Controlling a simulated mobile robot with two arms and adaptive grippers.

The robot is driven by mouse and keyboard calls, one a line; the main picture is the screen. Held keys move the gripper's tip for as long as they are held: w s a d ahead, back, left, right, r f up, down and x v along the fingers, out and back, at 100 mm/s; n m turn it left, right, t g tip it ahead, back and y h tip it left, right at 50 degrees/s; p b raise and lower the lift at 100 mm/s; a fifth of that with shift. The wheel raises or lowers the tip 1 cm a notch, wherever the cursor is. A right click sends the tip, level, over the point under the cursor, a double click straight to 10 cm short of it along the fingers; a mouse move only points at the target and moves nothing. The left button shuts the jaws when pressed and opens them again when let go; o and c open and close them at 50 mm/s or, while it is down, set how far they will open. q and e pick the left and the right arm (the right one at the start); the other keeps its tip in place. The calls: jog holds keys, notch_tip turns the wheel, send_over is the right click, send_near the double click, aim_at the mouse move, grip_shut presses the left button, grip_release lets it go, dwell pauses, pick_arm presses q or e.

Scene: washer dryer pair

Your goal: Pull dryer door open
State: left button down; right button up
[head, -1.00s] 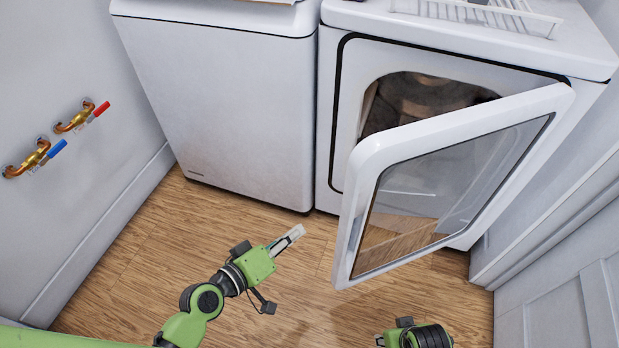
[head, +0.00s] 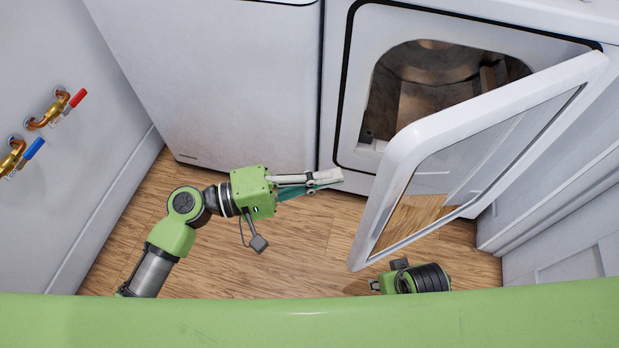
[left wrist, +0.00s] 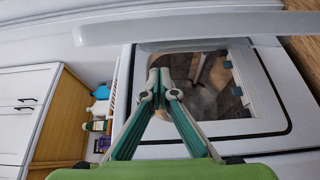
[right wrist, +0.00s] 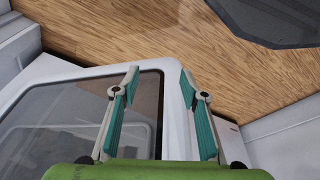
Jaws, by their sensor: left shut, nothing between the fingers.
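The dryer door (head: 402,150), a white frame around a glass pane, stands well open from the white dryer (head: 345,100), hinged at the right. The round drum opening (head: 425,85) shows behind it. My left gripper (head: 338,177) is shut and empty, its tips left of the door's free edge, in front of the dryer. In the left wrist view its fingertips (left wrist: 159,82) meet before the opening. My right gripper is low near the door's bottom corner in the head view, its fingers mostly hidden. In the right wrist view its fingers (right wrist: 160,82) are apart, with the door (right wrist: 178,115) beyond them.
The white washer (head: 210,80) stands left of the dryer. Red and blue water taps (head: 45,115) are on the left wall. A grey panelled wall (head: 545,215) is close at the right.

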aim_at(371, 190)
pick_arm(q)
jog(key=s+d, duration=0.2)
jog(key=d, duration=0.3)
jog(key=shift+s+d+p, duration=0.35)
jog(key=shift+p, duration=0.05)
pick_arm(e)
jog(key=shift+s+f, duration=0.15)
jog(key=shift+f, duration=1.4)
pick_arm(q)
jog(key=shift+s+d, duration=0.1)
pick_arm(e)
jog(key=shift+a, duration=0.1)
